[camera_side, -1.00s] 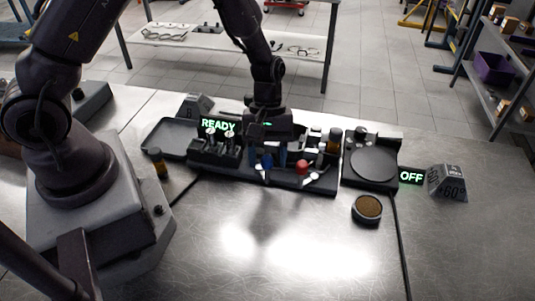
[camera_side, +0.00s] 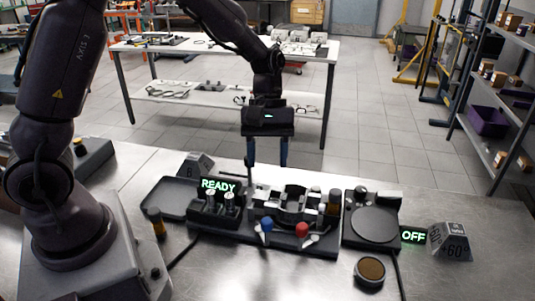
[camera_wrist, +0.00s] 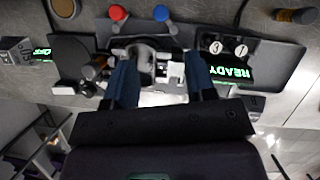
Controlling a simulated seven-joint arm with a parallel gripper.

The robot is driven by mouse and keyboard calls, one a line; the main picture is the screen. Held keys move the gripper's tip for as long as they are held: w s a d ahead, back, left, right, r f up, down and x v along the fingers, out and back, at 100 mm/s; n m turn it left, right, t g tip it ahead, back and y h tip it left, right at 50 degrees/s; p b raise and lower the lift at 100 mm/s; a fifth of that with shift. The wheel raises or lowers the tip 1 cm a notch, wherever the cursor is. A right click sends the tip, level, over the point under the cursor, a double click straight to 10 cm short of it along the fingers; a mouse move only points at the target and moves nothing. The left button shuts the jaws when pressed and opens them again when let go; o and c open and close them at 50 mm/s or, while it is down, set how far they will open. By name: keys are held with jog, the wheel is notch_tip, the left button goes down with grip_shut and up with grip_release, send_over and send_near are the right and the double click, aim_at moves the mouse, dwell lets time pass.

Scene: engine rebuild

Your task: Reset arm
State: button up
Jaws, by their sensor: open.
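My gripper (camera_side: 268,162) hangs above the work fixture (camera_side: 290,205) in the side view, its blue fingers pointing down and clear of it. In the wrist view my gripper (camera_wrist: 161,60) shows two blue fingers spread apart, with nothing held between them. The fixture stands on a dark tray and holds grey metal parts. A blue-knobbed lever (camera_side: 267,226) and a red-knobbed lever (camera_side: 302,229) stand at its front. They also show in the wrist view, the blue lever (camera_wrist: 161,13) and the red lever (camera_wrist: 118,13).
A block with a lit READY sign (camera_side: 218,185) is left of the fixture, beside an empty dark tray (camera_side: 168,195). A round-plated unit (camera_side: 374,224) and an OFF sign (camera_side: 413,236) are right. A brown-topped round tin (camera_side: 370,270) lies in front. The front bench is mostly clear.

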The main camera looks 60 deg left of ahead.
dwell(0.3)
jog(key=s+a+r+m+t+y, duration=0.1)
jog(key=s+r+m+t+y, duration=0.2)
jog(key=s+r+m+t, duration=0.4)
jog(key=s+r+m, duration=0.4)
jog(key=s+r, duration=0.4)
jog(key=shift+s+a+r+m+t+y, duration=0.2)
jog(key=shift+s+m+t+y, duration=0.1)
jog(key=shift+t+y, duration=0.1)
